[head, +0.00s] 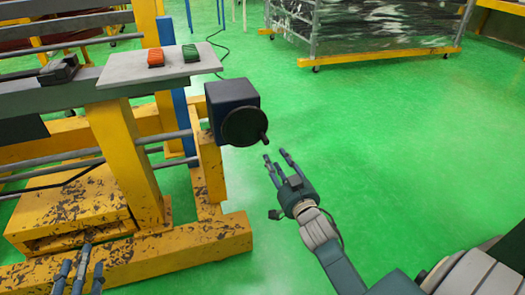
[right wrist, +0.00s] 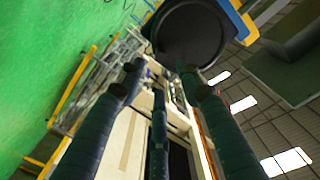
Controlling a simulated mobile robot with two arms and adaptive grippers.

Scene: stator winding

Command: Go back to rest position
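My right gripper (head: 277,162) is in the middle of the head view, over the green floor, to the right of and below a black handwheel (head: 245,126). Its fingers are spread and nothing is between them. In the right wrist view the right gripper's fingers (right wrist: 158,76) are apart and empty, and the dark round handwheel (right wrist: 188,35) shows beyond their tips. My left gripper (head: 80,264) is at the bottom left edge, in front of the yellow frame. Its fingers are apart and hold nothing visible; its palm is cut off by the picture edge.
The worn yellow machine frame (head: 150,262) fills the left side. A grey plate (head: 160,73) on it carries an orange part (head: 155,57) and a green part (head: 190,53). A wheeled cage (head: 385,53) stands at the back. The green floor on the right is clear.

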